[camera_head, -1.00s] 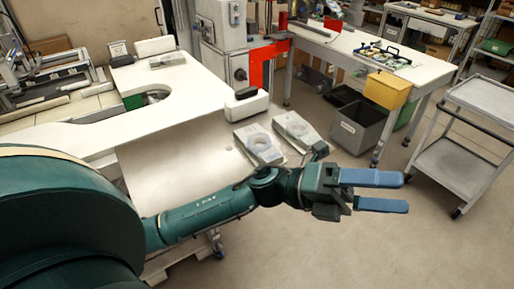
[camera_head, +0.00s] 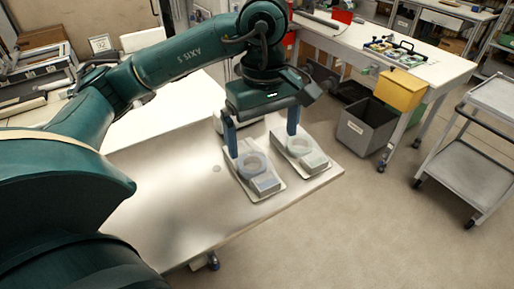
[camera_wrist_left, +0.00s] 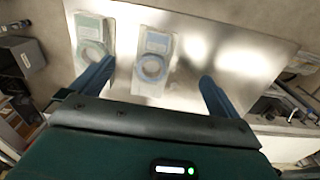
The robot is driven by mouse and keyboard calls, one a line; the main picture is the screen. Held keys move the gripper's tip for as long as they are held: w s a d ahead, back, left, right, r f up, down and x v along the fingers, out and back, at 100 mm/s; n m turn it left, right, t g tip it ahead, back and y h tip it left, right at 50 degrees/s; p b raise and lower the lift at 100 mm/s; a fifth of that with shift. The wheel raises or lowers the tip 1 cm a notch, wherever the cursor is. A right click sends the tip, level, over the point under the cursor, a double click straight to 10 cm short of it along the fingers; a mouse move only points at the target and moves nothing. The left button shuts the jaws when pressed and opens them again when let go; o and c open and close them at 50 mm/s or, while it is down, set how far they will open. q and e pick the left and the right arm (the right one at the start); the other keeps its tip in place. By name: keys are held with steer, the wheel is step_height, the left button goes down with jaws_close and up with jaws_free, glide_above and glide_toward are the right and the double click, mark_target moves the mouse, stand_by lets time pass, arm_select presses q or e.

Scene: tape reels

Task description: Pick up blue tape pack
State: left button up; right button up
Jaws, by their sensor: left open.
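The blue tape pack (camera_head: 247,163) is a flat pale tray with a bluish ring and a small box on it. It lies on the metal table, left of a similar pack with a greenish ring (camera_head: 300,148). In the left wrist view the blue pack (camera_wrist_left: 153,62) lies between my finger lines and the greenish pack (camera_wrist_left: 92,45) beside the left finger. My left gripper (camera_head: 262,143) is open and empty, fingers pointing down above the far ends of the packs. The left finger partly covers the blue pack's edge. My right gripper is not in view.
The metal table (camera_head: 170,205) is bare left of the packs. A grey bin (camera_head: 365,128) and a yellow box (camera_head: 400,90) are at the right by a white workbench (camera_head: 440,68). A grey trolley (camera_head: 465,170) stands at far right.

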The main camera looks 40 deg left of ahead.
arm_select(q)
steer(key=w, duration=0.1)
glide_above(263, 176)
step_height(263, 176, down, 8)
steer(key=shift+s+r+p, duration=0.15)
steer(key=shift+p, duration=0.3)
steer(key=shift+f+p, duration=0.75)
steer(key=shift+f, duration=1.85)
steer(key=c, duration=1.1)
steer(key=shift+c, duration=0.2)
